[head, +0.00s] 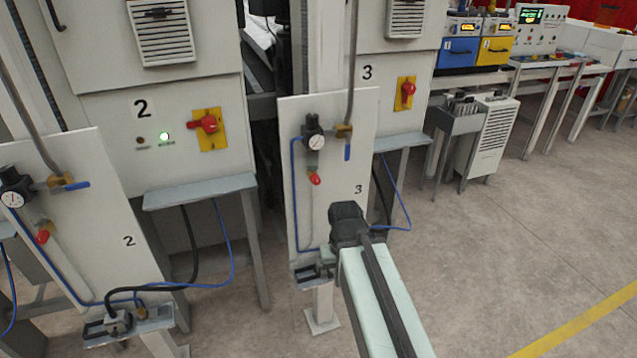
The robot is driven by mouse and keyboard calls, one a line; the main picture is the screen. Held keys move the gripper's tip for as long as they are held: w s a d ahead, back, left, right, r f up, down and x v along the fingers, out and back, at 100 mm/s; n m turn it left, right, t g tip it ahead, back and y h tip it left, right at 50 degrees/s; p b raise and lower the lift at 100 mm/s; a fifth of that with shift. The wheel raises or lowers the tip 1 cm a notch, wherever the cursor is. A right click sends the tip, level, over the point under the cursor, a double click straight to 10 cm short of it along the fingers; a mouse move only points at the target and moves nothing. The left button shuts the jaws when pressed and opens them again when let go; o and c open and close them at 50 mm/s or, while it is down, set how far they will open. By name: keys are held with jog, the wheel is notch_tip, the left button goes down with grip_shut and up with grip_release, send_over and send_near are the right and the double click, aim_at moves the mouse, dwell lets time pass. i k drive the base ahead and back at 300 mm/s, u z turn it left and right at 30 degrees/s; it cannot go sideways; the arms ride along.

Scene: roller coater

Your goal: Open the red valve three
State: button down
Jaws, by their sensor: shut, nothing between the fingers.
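The white panel marked 3 (335,110) stands upright in the middle of the head view. On it are a round gauge with a red-tipped fitting (314,179) below it, and a brass valve with a blue handle (347,151) pointing down. Behind, on the cabinet marked 3, a red rotary handle (408,89) sits upright on a yellow plate. My gripper (348,222) is at the dark end of my arm, in front of the panel's lower right part and below both red parts. It is shut and empty; its fingertips are hard to make out.
Panel 2 (75,210) stands at left, with the cabinet's red handle (208,123) on yellow behind it. Blue hoses (400,205) hang beside panel 3. A small grey table (400,142) stands behind it. Open floor (500,240) lies to the right.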

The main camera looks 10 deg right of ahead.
aim_at(315, 178)
jog(key=u, duration=0.05)
jog(key=k, duration=0.5)
jog(key=u, duration=1.65)
jog(key=i, duration=0.65)
jog(key=z, duration=0.15)
